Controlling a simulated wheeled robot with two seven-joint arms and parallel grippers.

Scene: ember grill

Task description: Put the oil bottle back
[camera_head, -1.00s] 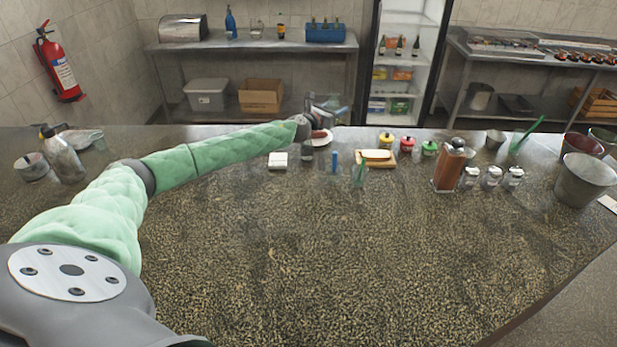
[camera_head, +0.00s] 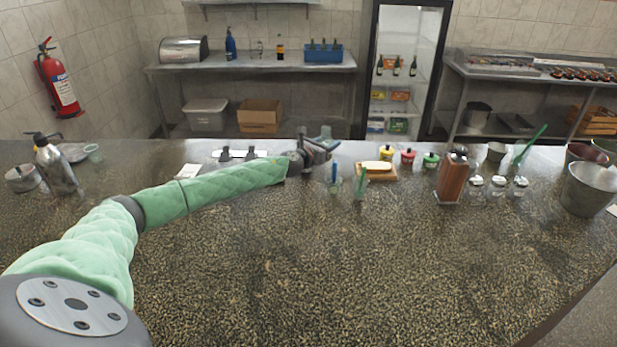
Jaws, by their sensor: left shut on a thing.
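My left gripper (camera_head: 318,150) is at the far side of the counter, at the end of my green-sleeved arm. It is shut on a small greyish, glassy thing (camera_head: 325,136), which seems to be the oil bottle; the jaws hide much of it and its outline is unclear. The gripper is just behind a clear glass with a blue straw (camera_head: 337,174). My right gripper is not in view.
A brown block-like holder (camera_head: 452,180), several small shakers (camera_head: 498,185), colored-lid jars (camera_head: 407,156) and metal buckets (camera_head: 588,188) stand at right. A metal bottle (camera_head: 55,165) stands at left. The counter's front middle (camera_head: 330,260) is clear. A back shelf (camera_head: 260,66) holds bottles.

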